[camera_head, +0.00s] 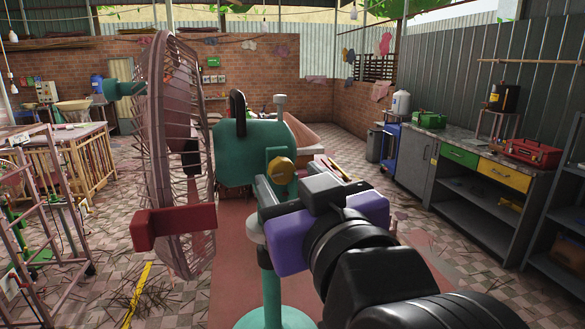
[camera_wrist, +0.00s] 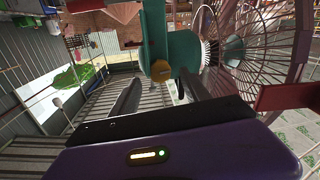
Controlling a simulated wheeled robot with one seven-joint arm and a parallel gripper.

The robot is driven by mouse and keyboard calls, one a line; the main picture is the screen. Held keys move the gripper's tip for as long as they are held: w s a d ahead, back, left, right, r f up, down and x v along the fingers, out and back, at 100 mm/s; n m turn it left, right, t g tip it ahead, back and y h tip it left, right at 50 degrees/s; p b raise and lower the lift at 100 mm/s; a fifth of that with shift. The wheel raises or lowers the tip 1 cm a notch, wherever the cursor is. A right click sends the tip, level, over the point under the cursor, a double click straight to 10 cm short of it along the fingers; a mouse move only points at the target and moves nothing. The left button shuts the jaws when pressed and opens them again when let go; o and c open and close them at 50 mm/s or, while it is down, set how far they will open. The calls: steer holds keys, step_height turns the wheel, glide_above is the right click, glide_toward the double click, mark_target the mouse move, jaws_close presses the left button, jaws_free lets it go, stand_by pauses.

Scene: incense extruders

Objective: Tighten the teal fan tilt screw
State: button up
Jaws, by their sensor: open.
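The teal fan has a pink-grey cage (camera_head: 180,150) and a teal motor housing (camera_head: 237,155) on a teal pole (camera_head: 268,285). Its tilt screw (camera_head: 281,170) is a round yellow-gold knob on the teal bracket below the housing. In the wrist view the knob (camera_wrist: 161,70) lies just beyond the fingertips, roughly centred between them. My gripper (camera_head: 283,185) is open and empty, with its fingers pointing at the knob; it also shows in the wrist view (camera_wrist: 160,84). Whether a fingertip touches the knob or bracket cannot be told.
A red block (camera_head: 173,227) sits in front of the cage, left of my gripper. A grey workbench (camera_head: 455,150) with a red toolbox (camera_head: 530,151) stands along the right wall. A wooden table (camera_head: 75,150) and a metal frame (camera_head: 45,205) stand at left.

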mark_target(283, 171)
steer(key=shift+x, duration=1.75)
jaws_close()
